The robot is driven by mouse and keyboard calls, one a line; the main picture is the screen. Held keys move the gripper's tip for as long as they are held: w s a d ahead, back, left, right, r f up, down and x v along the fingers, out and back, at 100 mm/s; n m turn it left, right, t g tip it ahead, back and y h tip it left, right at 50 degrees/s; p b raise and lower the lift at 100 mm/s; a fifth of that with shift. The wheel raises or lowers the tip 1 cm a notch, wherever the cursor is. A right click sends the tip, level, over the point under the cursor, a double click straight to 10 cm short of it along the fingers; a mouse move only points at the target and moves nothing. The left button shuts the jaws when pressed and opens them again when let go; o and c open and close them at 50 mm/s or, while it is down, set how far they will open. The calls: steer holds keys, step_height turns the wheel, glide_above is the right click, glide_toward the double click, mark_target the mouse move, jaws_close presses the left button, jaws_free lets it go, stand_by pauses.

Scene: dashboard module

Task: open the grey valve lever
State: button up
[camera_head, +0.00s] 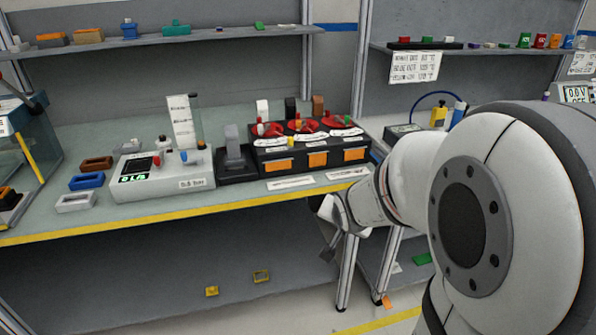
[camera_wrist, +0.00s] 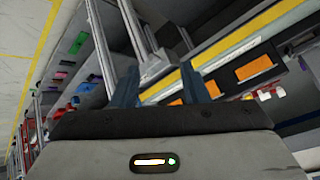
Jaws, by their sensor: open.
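An upright grey lever (camera_head: 232,141) stands on a black base (camera_head: 236,170) on the bench, in the head view. It is between a white panel box (camera_head: 165,181) and a black module (camera_head: 262,166). The white box has a lit display and small knobs, one of them grey. My gripper (camera_head: 328,232) hangs below and to the right of the lever, past the bench's front edge, clear of it. In the wrist view, the two fingers of my gripper (camera_wrist: 160,88) are apart with nothing between them. The lever cannot be made out in the wrist view.
The bench's yellow front edge (camera_head: 110,219) runs between my gripper and the bench top. The black module carries red discs and orange labels. Small coloured blocks (camera_head: 86,181) lie left of the white box. A lower shelf (camera_head: 130,275) lies under the bench.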

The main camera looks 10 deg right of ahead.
steer(key=w+d+f+m+t+y+b, duration=0.1)
steer(key=w+d+f+m+t+b, duration=0.2)
steer(key=w+d+f+m+t, duration=0.3)
steer(key=w+d+f+m+t+y+b, duration=0.1)
steer(key=w+d+f+m+t+b, duration=0.3)
steer(key=f+m, duration=0.4)
steer(key=shift+n, duration=0.4)
steer(key=w, duration=0.7)
steer(key=shift+w+f+p, duration=0.15)
steer(key=shift+w+p, duration=0.15)
steer(key=shift+w, duration=0.1)
steer(key=shift+c, duration=0.3)
jaws_close()
steer(key=shift+d, duration=0.15)
